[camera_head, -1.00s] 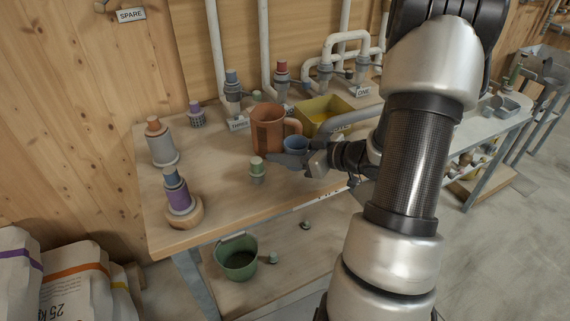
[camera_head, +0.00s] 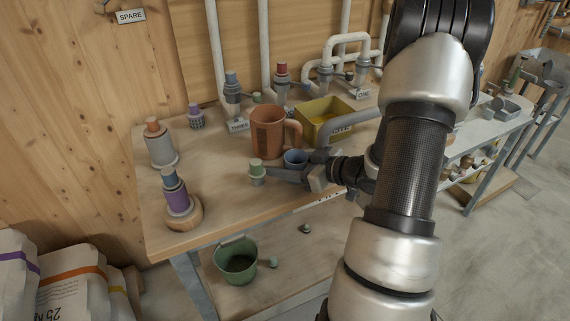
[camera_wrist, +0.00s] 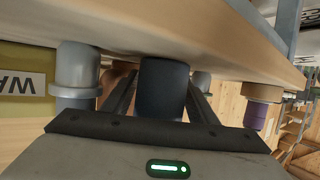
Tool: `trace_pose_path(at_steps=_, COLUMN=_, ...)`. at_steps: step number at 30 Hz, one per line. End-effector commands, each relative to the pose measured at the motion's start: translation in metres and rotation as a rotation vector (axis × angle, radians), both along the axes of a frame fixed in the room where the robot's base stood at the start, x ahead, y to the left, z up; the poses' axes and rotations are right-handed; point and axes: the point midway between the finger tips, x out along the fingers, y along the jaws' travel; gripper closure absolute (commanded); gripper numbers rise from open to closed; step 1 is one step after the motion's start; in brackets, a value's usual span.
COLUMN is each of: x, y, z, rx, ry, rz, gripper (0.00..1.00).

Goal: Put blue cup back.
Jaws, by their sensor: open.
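The small blue cup (camera_head: 295,158) is above or on the workbench, in front of the orange jug. In the wrist view the dark blue cup (camera_wrist: 163,88) lies between the two fingers of my gripper (camera_wrist: 162,92). In the head view my gripper (camera_head: 287,174) comes in from the right, with its fingers alongside the cup. The jaws are open around the cup. I cannot tell whether a finger touches it or whether its base rests fully on the bench.
A green-capped cylinder (camera_head: 257,172) stands just left of my fingertips. The orange jug (camera_head: 268,132) and yellow bin (camera_head: 325,118) are close behind. A purple-and-blue piece (camera_head: 176,194) stands on the workbench (camera_head: 215,210) at left. A green bucket (camera_head: 236,262) is below.

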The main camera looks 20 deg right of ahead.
Motion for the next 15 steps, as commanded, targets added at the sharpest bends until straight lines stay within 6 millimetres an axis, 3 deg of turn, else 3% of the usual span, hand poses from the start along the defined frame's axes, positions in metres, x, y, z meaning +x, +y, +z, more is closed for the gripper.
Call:
trace_pose_path(at_steps=5, x=-0.013, y=-0.009, z=0.01, rx=-0.002, ry=0.001, rz=-0.004, gripper=0.47)
trace_pose_path(at_steps=15, x=-0.071, y=-0.044, z=0.035, rx=-0.002, ry=0.0, rz=-0.004, gripper=0.47)
